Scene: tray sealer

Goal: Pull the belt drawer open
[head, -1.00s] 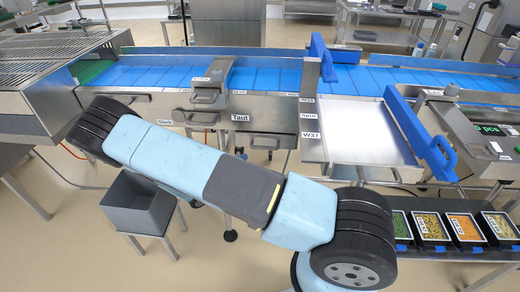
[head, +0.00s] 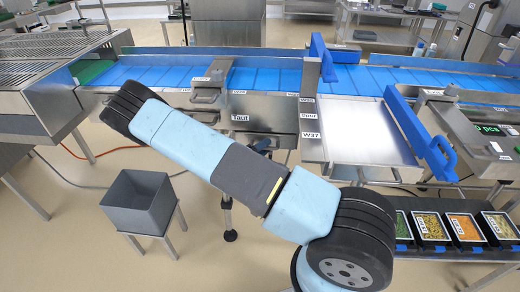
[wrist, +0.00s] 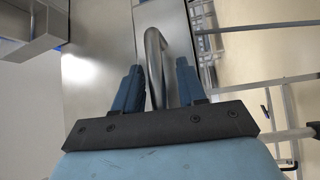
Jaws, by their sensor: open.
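A curved metal bar handle (wrist: 155,82) stands out from a flat steel front (wrist: 98,70) in the wrist view. My gripper (wrist: 160,70) is open, with one blue finger on each side of the handle's near bar. The fingers are not closed on it; whether either touches it I cannot tell. In the head view, the steel front under the blue belt carries a "Taut" label (head: 240,118). A grey handle (head: 206,116) shows there just above my arm. My arm crosses in front of this area and hides my gripper and part of the front.
A grey bin (head: 140,205) stands on a low stand at the left. Filled trays (head: 465,228) line a dark conveyor at the lower right. A blue-handled guard (head: 418,135) is at the right. Open floor lies before the machine.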

